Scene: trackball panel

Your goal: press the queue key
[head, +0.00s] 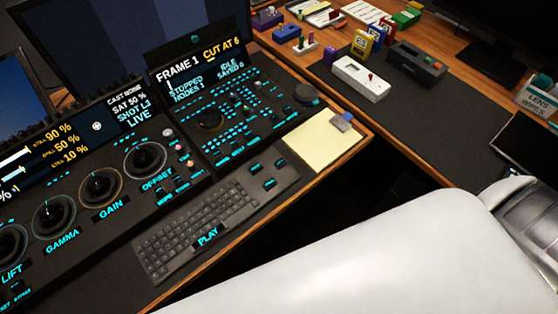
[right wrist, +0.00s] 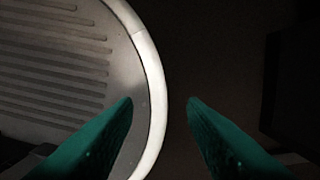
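The trackball panel (head: 235,112) stands at the back middle of the desk in the head view, with lit cyan keys, dark round controls and a screen reading "FRAME 1", "CUT AT 6", "STOPPED" and "IDLE". Its key labels are too small to read, so I cannot tell which one is the queue key. My right gripper (right wrist: 160,108) shows only in the right wrist view. Its two green fingers are apart with nothing between them, and it is away from the panel. My left gripper is in neither view.
A grading panel with large dials (head: 100,186) is at the left. A keyboard (head: 195,222) and a yellow notepad (head: 318,142) lie along the desk's front edge. A white box (head: 360,78) and small coloured items are on the right-hand desk. My white arm covers the lower right.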

